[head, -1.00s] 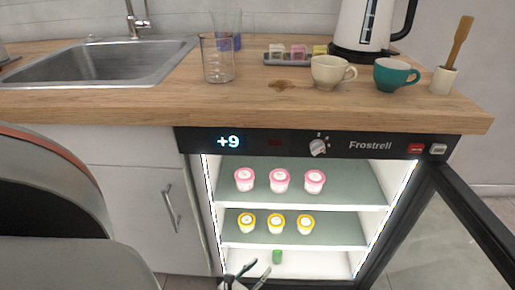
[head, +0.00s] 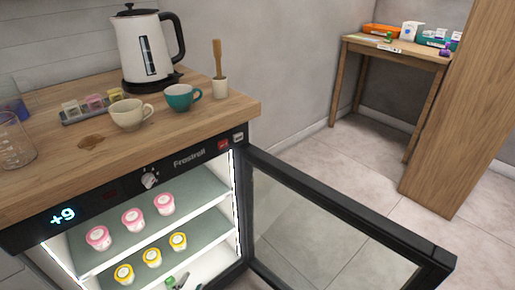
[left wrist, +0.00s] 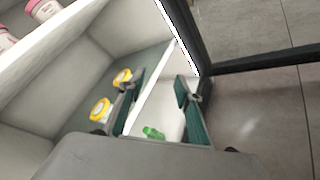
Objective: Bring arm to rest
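My left gripper (head: 182,283) shows at the bottom edge of the head view, in the lower part of the open fridge (head: 105,197). In the left wrist view its two fingers (left wrist: 160,88) stand apart, with nothing gripped between them. A small green item (left wrist: 153,133) shows low between the fingers on a white surface. It also shows beside the gripper in the head view (head: 170,281). My right gripper is in neither view.
The fridge door (head: 345,215) stands wide open to the right. Several pink-lidded cups (head: 133,219) and yellow-lidded cups (head: 152,257) stand on its shelves. The wooden counter (head: 75,160) is above, with a kettle (head: 147,50). A side table (head: 398,50) stands far right.

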